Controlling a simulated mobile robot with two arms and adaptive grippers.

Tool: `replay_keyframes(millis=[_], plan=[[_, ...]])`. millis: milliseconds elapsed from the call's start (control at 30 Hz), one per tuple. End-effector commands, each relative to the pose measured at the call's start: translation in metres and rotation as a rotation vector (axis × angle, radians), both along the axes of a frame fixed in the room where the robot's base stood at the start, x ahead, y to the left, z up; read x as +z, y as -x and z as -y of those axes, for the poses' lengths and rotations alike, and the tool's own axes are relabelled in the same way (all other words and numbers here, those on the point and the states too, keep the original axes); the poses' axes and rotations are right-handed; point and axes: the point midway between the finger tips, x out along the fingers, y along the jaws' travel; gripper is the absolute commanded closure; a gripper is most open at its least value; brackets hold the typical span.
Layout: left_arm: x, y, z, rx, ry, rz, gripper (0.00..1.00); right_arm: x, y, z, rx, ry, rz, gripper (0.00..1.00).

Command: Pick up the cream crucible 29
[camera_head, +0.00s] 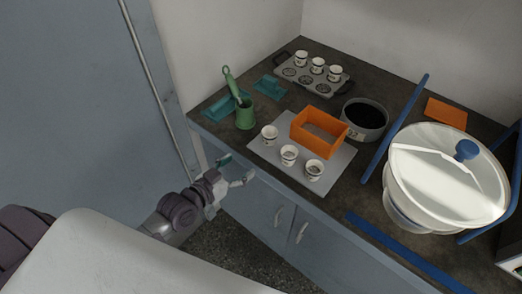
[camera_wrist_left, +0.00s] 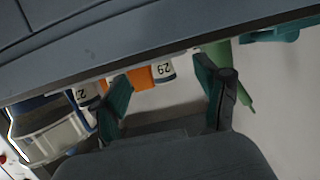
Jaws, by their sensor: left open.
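The cream crucible 29 (camera_wrist_left: 164,69) shows its number in the left wrist view, between my open fingers but beyond them. In the head view it appears to be the leftmost crucible (camera_head: 270,133) of three on a grey plate (camera_head: 337,170). My left gripper (camera_head: 238,169) is open and empty, in front of the counter's front edge, lower left of the crucible and apart from it. Its two teal-padded fingers (camera_wrist_left: 163,86) frame the lower middle of the left wrist view. The counter edge hides part of the crucible there. My right gripper is not in view.
Two more crucibles (camera_head: 289,154) and an orange open box (camera_head: 320,131) share the plate. A green cup (camera_head: 245,114) with a tool stands left. The counter edge (camera_wrist_left: 170,38) crosses the left wrist view.

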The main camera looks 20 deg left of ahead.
Motion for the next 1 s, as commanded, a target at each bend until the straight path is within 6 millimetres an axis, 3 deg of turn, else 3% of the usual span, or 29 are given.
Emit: replay_keyframes(millis=[100, 200, 500, 767, 1000], plan=[[0.025, -0.001, 0.009, -0.028, 0.018, 0.053, 0.26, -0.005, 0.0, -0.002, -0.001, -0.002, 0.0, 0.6], [0.031, -0.009, 0.013, -0.032, 0.023, 0.065, 0.26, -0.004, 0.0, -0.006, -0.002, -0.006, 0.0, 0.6], [0.02, -0.062, 0.032, -0.03, 0.024, 0.065, 0.26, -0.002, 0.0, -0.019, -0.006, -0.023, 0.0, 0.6], [0.015, -0.083, 0.04, -0.032, 0.023, 0.062, 0.26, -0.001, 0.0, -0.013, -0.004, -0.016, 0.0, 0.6], [0.013, -0.115, 0.049, -0.032, 0.022, 0.062, 0.26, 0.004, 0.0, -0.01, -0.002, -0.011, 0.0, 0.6]])
